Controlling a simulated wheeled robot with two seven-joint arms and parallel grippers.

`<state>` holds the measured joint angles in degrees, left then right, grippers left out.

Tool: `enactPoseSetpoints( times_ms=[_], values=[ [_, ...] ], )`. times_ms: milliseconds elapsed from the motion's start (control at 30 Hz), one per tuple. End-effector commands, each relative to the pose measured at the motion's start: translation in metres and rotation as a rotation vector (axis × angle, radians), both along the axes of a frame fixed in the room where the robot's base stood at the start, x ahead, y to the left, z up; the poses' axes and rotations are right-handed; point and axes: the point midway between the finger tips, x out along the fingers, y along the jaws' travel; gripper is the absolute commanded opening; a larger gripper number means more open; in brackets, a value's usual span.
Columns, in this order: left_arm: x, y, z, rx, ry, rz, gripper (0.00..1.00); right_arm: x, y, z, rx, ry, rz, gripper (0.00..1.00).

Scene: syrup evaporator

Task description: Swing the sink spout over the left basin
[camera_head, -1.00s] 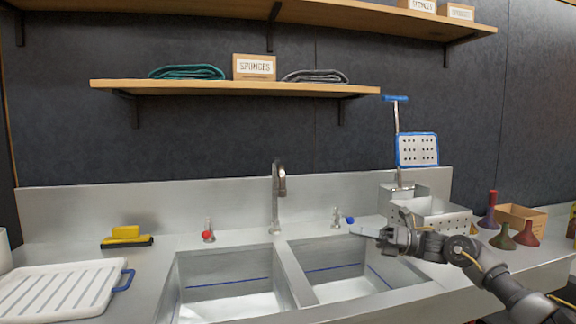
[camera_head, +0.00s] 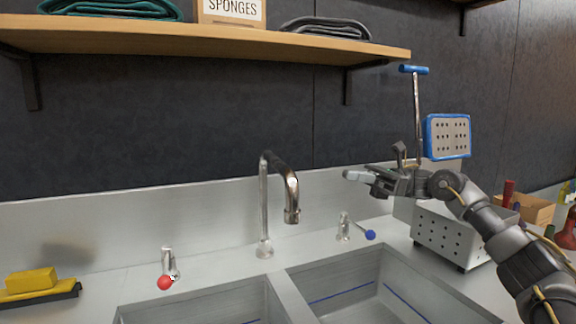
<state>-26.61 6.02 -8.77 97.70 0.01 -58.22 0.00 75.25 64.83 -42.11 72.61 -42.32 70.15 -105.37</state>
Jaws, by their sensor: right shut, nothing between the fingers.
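The metal sink spout (camera_head: 280,172) rises from its base (camera_head: 264,248) on the back ledge. Its bent neck comes forward and to the right, and its outlet (camera_head: 292,215) hangs near the line of the divider between the basins. The left basin (camera_head: 215,305) and the right basin (camera_head: 340,290) are cut off by the bottom edge. My right gripper (camera_head: 350,175) is shut and empty, in the air to the right of the spout, apart from it, with its fingertips pointing left. My left gripper is not in view.
A red-knobbed tap (camera_head: 168,270) stands left of the spout and a blue-knobbed tap (camera_head: 352,230) right of it. A perforated metal box (camera_head: 440,238) stands under my right arm. A shelf (camera_head: 200,38) hangs above. A yellow sponge (camera_head: 31,281) lies at left.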

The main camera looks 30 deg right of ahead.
Motion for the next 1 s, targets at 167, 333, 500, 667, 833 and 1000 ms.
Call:
enactPoseSetpoints(
  times_ms=[167,333,500,667,833,1000],
  values=[
    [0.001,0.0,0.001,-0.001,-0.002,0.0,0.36,0.002,0.004,0.001,0.0,-0.001,0.006,0.0],
    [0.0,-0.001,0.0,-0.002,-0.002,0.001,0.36,0.005,0.021,0.003,0.0,-0.001,0.012,0.0],
    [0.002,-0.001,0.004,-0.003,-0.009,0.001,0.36,0.01,0.053,0.01,0.002,-0.002,0.014,0.0],
    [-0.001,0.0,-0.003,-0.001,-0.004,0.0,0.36,0.016,0.085,0.017,0.001,0.0,0.011,0.0],
    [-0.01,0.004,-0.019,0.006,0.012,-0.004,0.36,0.021,0.113,0.024,0.001,-0.001,0.01,0.0],
    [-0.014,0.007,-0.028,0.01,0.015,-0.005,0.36,0.025,0.131,0.027,0.001,-0.001,0.007,0.0]
  ],
)
